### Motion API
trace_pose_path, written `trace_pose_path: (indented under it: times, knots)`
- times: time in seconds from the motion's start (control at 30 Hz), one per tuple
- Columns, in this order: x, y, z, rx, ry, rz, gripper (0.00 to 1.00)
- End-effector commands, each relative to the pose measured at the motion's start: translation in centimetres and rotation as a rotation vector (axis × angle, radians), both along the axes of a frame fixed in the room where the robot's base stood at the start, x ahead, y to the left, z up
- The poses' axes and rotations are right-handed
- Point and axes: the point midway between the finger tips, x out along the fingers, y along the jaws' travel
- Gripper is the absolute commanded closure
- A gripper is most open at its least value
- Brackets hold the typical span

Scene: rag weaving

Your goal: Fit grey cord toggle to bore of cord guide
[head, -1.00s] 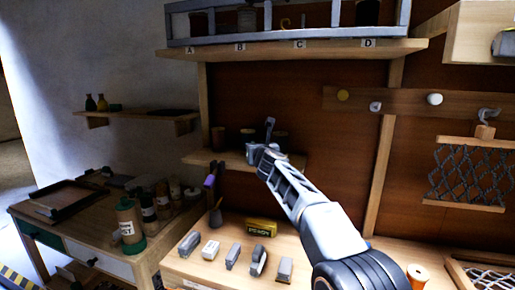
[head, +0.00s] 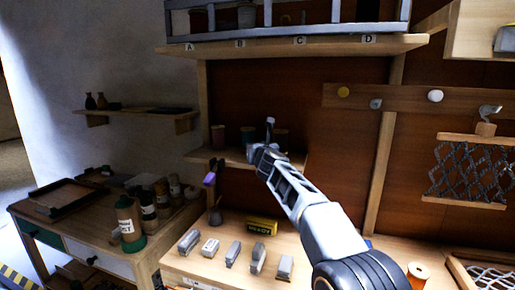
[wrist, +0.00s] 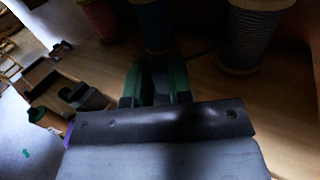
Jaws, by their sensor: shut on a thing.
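My gripper (head: 262,152) is at the end of my arm, in front of the small middle shelf. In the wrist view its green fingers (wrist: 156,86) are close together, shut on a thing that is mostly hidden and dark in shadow. I take it to be the grey cord toggle, but its shape is not clear. A small grey upright piece shows above the gripper in the head view; I cannot tell what it belongs to. I cannot single out the cord guide or its bore. Several grey pieces (head: 233,254) stand in a row on the bench.
The shelf (head: 230,160) holds spools: red (wrist: 98,18), blue (wrist: 153,24) and grey (wrist: 245,42). A yellow box (head: 262,226) sits behind the grey pieces. A pegged rail (head: 400,102) and a net (head: 467,172) are at right, a rack (head: 290,38) above. Bottles (head: 130,225) stand at left.

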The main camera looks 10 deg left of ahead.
Motion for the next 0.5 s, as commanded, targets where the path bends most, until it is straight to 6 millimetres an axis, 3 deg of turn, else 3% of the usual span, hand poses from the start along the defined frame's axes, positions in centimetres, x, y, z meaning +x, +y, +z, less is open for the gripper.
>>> trace_pose_path:
  times: [0.2, 0.23, 0.5]
  knots:
    - [-0.01, 0.00, 0.09, 0.000, -0.001, 0.000, 1.00]
    - [-0.01, 0.00, 0.09, 0.000, -0.001, 0.000, 0.77]
    - [-0.01, 0.00, 0.08, 0.000, -0.001, 0.000, 0.52]
